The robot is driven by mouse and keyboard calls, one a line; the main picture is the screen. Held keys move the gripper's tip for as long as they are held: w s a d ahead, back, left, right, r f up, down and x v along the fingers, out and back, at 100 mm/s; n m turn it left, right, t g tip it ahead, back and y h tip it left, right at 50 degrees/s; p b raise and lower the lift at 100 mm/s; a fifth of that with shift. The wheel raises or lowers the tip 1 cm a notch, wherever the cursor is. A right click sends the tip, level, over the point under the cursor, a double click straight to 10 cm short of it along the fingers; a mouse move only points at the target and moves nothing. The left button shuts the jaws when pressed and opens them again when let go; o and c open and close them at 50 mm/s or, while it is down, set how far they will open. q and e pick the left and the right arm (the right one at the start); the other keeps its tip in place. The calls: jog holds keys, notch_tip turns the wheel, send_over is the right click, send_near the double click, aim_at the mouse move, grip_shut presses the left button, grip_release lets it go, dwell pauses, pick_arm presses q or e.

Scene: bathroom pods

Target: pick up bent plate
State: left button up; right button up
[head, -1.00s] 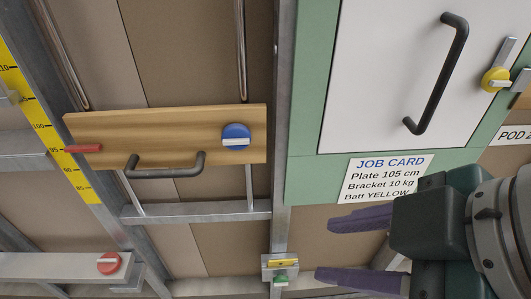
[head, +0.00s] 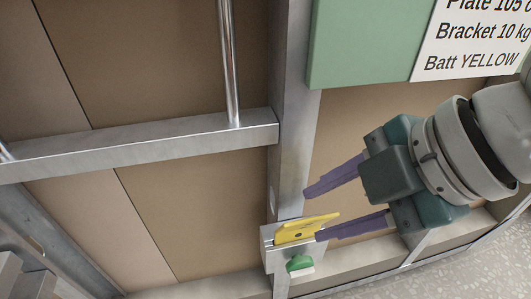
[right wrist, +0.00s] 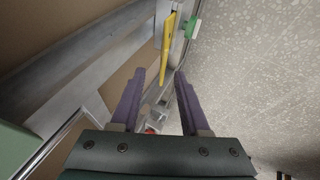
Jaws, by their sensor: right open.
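The bent plate (head: 304,229) is yellow and sits in a small grey metal holder (head: 268,243) low on the upright stud in the head view. It also shows in the right wrist view (right wrist: 167,45), as a thin yellow strip ahead of the fingers. My right gripper (head: 312,214) is open, with purple fingers, just right of the plate. In the head view the lower finger's tip is close to the plate's right end; I cannot tell if they touch. In the right wrist view the plate's near end lies ahead of the gap between the fingertips (right wrist: 158,73). My left gripper is not seen.
A green knob (head: 299,263) is just below the plate, also in the right wrist view (right wrist: 193,27). The metal stud (head: 290,130) and a horizontal rail (head: 140,146) frame brown wall panels. The job card (head: 475,40) is above. Speckled floor (head: 470,260) is at lower right.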

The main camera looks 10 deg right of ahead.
aim_at(311, 219)
jog(key=b+x, duration=0.1)
jog(key=x, duration=0.2)
jog(key=shift+s+f, duration=0.1)
jog(key=shift+f, duration=0.1)
jog(key=b+x, duration=0.3)
jog(key=x, duration=0.1)
jog(key=shift+s+d+f, duration=0.1)
jog(key=shift+d+f, duration=0.05)
jog(key=shift+d, duration=0.2)
jog(key=shift+w+a+f+b, duration=0.25)
jog(key=shift+a+f+b, duration=0.05)
jog(key=shift+f+b, duration=0.05)
jog(key=shift+c, duration=0.3)
grip_shut()
jog(key=shift+r, duration=0.1)
